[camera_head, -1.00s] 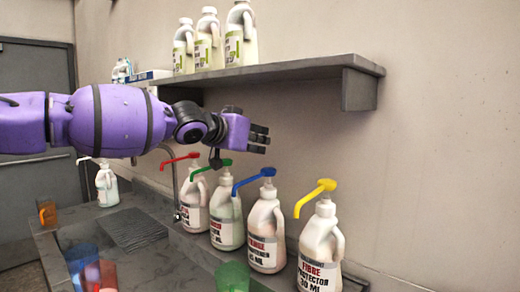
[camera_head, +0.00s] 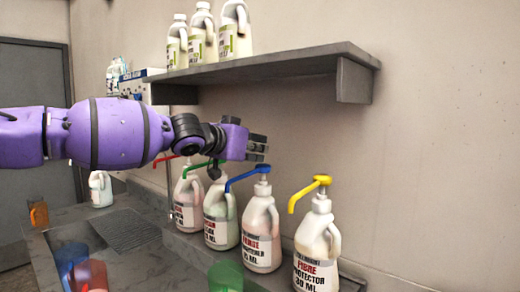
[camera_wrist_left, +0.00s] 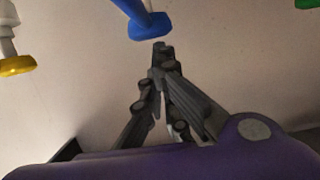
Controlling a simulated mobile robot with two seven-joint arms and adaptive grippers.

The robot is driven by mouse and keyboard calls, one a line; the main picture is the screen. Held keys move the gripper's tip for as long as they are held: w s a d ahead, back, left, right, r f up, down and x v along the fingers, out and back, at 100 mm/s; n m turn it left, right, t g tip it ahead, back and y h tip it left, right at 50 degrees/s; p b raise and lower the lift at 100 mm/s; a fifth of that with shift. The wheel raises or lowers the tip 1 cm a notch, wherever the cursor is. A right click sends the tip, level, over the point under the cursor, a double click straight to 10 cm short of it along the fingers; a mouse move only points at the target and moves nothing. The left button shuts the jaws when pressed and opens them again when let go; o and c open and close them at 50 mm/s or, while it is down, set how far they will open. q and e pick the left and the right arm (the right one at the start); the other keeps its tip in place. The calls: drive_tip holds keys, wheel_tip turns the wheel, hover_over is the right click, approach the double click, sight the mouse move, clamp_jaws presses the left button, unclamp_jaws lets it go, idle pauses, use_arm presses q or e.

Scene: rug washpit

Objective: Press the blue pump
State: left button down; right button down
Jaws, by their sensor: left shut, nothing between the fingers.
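The blue pump (camera_head: 248,176) tops a white jug-shaped bottle (camera_head: 262,235) with a label, standing upright in a row. My left gripper (camera_head: 260,148) is shut and empty, just above the blue pump's head in the head view. In the left wrist view the blue pump (camera_wrist_left: 150,24) shows right by the shut fingertips (camera_wrist_left: 163,48). I cannot tell whether they touch. My right gripper is not in view.
Bottles with red (camera_head: 168,160), green (camera_head: 202,164) and yellow (camera_head: 308,191) pumps stand in the same row. A shelf (camera_head: 290,60) with white bottles hangs above. Translucent cups (camera_head: 226,276) stand in front, near a sink drainer (camera_head: 128,230).

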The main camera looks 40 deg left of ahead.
sight(257, 169)
use_arm(q)
wheel_tip(257, 169, down, 3)
drive_tip(key=shift+f+b, duration=0.15)
drive_tip(key=shift+b, duration=0.25)
drive_tip(key=shift+s+d+f, duration=0.1)
drive_tip(key=shift+s+d, duration=0.05)
drive_tip(key=shift+s+a, duration=0.2)
drive_tip(key=shift+s, duration=0.3)
drive_tip(key=f+v, duration=0.1)
drive_tip(key=v, duration=1.2)
drive_tip(key=shift+s+f, duration=0.35)
drive_tip(key=shift+s, duration=0.15)
drive_tip(key=shift+a, duration=0.15)
